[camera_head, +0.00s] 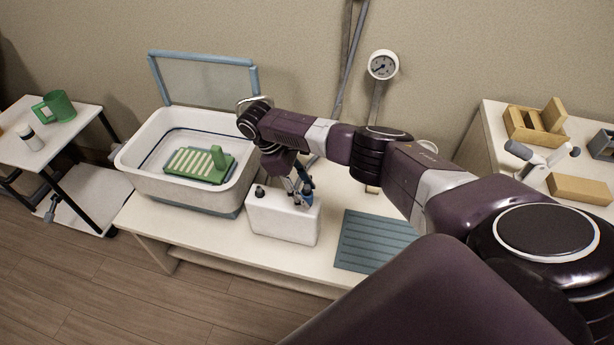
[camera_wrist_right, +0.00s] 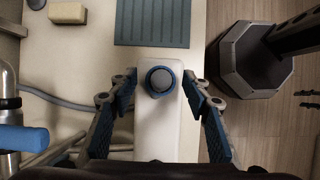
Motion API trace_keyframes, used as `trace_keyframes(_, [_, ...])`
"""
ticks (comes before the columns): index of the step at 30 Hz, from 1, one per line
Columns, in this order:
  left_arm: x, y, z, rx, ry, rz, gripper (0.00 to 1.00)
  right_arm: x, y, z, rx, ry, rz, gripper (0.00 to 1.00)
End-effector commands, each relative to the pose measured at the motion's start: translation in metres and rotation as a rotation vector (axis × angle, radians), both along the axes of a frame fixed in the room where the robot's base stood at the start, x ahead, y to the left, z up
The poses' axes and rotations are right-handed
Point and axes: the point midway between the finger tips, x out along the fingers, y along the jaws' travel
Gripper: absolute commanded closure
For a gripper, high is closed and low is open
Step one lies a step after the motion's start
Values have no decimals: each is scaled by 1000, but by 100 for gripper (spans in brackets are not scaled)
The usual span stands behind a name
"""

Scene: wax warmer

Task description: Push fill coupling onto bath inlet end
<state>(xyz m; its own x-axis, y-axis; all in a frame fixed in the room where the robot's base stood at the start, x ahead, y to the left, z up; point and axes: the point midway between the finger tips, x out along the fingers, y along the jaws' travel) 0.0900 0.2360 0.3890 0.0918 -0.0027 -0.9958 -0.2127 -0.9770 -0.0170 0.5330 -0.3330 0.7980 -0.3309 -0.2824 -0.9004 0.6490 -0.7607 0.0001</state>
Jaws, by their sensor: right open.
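The white bath (camera_head: 150,178) with a blue-grey base stands on the bench at left in the head view; a green slotted tray (camera_head: 192,167) lies inside it. My right gripper (camera_head: 302,188) points down over a white canister (camera_head: 283,222) beside the bath. In the right wrist view the open fingers of my right gripper (camera_wrist_right: 159,82) stand on either side of a round blue-grey cap (camera_wrist_right: 161,80) on the canister (camera_wrist_right: 156,131). A grey hose (camera_wrist_right: 62,101) runs in from the left there. I cannot make out the fill coupling or the inlet end for certain. My left gripper is not in view.
A ribbed blue mat (camera_head: 372,241) lies right of the canister. A dial gauge (camera_head: 383,65) stands behind the bench. Side tables hold a green mug (camera_head: 60,104) at left and wooden blocks (camera_head: 580,189) at right. The front bench edge is close to the canister.

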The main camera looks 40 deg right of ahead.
Motion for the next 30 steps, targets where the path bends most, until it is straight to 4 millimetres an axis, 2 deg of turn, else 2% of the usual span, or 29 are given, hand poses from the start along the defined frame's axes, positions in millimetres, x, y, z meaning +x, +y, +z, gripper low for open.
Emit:
trace_keyframes(27, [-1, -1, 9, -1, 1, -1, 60, 0, 0, 0, 0, 0, 1, 56])
trace_keyframes(30, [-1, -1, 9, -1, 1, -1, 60, 0, 0, 0, 0, 0, 1, 66])
